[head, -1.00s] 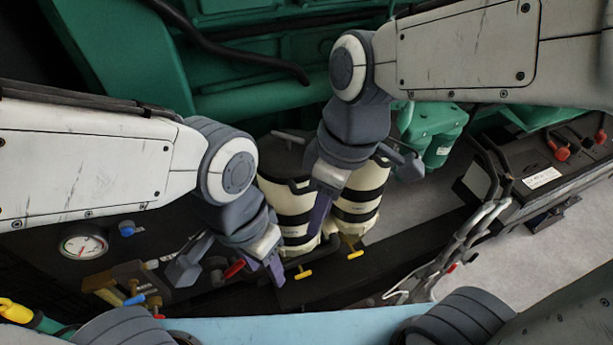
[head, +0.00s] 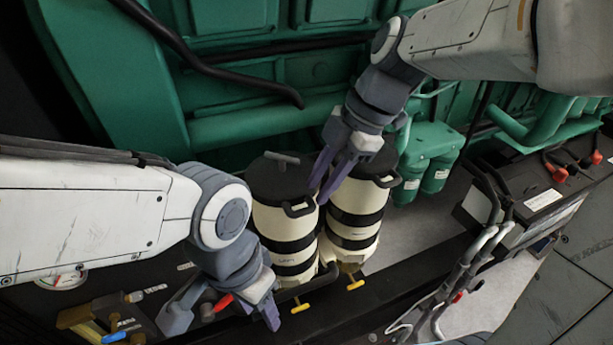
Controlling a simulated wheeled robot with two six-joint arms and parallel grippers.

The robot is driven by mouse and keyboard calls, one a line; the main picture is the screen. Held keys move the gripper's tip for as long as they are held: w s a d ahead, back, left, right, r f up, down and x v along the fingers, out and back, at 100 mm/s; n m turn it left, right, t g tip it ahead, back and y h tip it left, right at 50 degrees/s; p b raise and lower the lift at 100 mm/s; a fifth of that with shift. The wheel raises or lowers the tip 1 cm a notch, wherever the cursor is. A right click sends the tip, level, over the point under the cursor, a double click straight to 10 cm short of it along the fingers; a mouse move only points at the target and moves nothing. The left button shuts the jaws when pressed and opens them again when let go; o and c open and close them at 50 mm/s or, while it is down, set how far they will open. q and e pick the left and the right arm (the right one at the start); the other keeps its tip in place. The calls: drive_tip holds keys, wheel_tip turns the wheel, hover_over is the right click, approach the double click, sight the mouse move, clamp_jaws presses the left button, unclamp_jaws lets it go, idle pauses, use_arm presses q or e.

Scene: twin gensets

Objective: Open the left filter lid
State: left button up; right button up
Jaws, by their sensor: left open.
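The left filter (head: 284,222) is an upright cream canister with black bands. Its black lid (head: 263,184) is on top, with a grey T-handle (head: 283,158) across it and a loop handle (head: 298,208) at the front rim. My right gripper (head: 318,194) points down between the left filter and the right filter (head: 352,222), close to the left lid's right edge. Its two purple fingers show close together; I cannot tell whether they touch anything. My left gripper (head: 225,318) is open and empty, low and in front of the left filter, over the black panel.
Yellow-handled valves (head: 355,284) sit at the filters' feet. Green engine casing (head: 320,120) stands behind. Green canisters (head: 425,165) are right of the filters. Hoses (head: 480,225) and a black box (head: 525,185) lie further right. A red lever (head: 223,302) is by my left gripper.

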sight(305, 209)
drive_tip(key=shift+x, duration=2.35)
drive_tip(key=shift+c, duration=0.3)
clamp_jaws()
